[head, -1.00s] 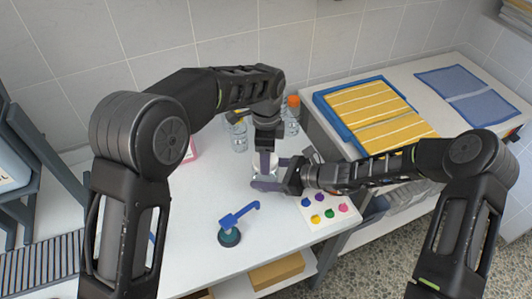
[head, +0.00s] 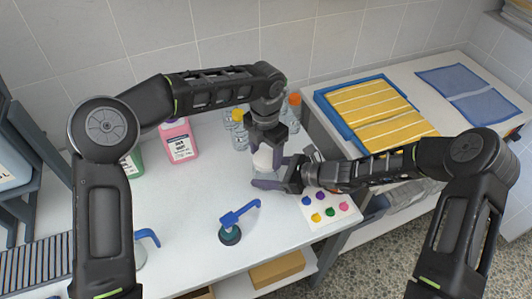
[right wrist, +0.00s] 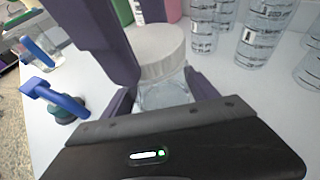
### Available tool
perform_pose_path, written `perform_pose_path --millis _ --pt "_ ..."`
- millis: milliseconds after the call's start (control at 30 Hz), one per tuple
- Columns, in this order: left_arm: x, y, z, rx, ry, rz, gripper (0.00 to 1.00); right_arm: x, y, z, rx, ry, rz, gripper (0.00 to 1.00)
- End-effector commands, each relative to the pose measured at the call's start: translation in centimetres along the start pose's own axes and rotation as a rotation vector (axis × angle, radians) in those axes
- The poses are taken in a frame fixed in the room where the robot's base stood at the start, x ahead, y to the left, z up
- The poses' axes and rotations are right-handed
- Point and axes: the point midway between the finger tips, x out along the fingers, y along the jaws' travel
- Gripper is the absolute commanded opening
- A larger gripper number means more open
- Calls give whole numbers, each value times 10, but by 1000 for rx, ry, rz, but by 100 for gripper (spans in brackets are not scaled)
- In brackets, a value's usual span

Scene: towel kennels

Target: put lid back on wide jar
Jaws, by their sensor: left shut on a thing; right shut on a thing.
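The wide jar (right wrist: 163,93) is clear glass and stands upright on the white table, between the fingers of my right gripper (head: 267,178), which is shut on it. The pale lid (right wrist: 160,48) is at the jar's mouth in the right wrist view; it also shows in the head view (head: 263,158). My left gripper (head: 264,148) comes down from above and is shut on the lid. Its purple finger covers part of the lid's left side. I cannot tell whether the lid is fully seated.
Pink (head: 178,140) and green bottles are behind left, clear bottles (head: 293,117) behind. Yellow towels (head: 375,115) rest in a blue tray beyond. Table is free left of the jar.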

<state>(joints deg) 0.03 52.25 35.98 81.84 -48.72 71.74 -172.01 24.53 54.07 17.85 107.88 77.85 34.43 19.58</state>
Motion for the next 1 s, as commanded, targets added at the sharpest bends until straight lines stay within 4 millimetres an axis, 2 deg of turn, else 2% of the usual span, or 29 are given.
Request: perform_pose_path --millis 267,300,567,833,1000 --pt "0 0 0 15 -1 1 26 0 -1 0 0 1 -1 0" --pt "-1 0 0 15 -1 1 64 0 -1 0 0 1 -1 0" --pt "-1 0 0 13 -1 1 85 0 -1 0 0 1 -1 0" --pt "-2 0 0 13 -2 1 85 0 0 0 0 1 -1 0" --pt "-16 0 1 12 -4 1 85 0 0 0 0 1 -1 0"
